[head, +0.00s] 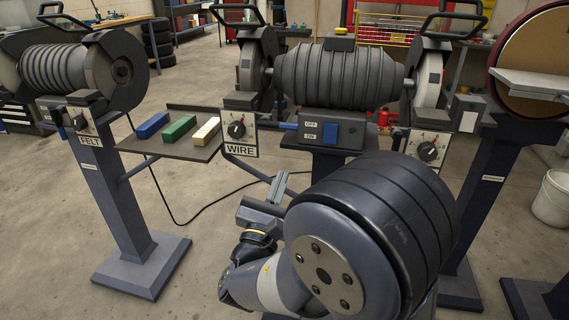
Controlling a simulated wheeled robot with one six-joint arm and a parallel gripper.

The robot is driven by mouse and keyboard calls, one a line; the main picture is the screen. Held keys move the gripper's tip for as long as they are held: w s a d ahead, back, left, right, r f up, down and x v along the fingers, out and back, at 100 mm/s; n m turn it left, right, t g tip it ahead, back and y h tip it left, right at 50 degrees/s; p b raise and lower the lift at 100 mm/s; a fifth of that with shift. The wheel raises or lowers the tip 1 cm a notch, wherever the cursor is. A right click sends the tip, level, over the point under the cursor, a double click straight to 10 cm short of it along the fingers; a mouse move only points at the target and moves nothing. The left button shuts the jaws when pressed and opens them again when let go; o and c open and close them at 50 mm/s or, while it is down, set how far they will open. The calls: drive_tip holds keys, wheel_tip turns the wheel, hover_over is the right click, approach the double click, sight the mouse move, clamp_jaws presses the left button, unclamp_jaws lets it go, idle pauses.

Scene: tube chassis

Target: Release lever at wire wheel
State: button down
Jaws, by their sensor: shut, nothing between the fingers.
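The wire wheel (256,75) is at the left end of the middle grinder, partly hidden by its dark guard. Below it is a plate marked WIRE (239,149) with a round black knob (236,130). A short blue bar (287,126) sticks out between this plate and the switch box. A black loop handle (236,14) rises above the wheel guard. I cannot tell for sure which of these is the lever. My gripper (279,178) is shut and empty, below and to the right of the WIRE plate, apparently apart from it.
The grinder motor (337,78) stands over a switch box (332,130). A shelf (175,149) with blue, green and cream bars is at left, beside the FELT grinder (65,69). A black cable (180,222) lies on the floor. A disc sander (538,60) stands right.

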drive_tip(key=v, duration=0.4)
drive_tip(key=shift+s+d+f, duration=0.1)
drive_tip(key=shift+s+f, duration=0.05)
drive_tip(key=shift+s, duration=0.2)
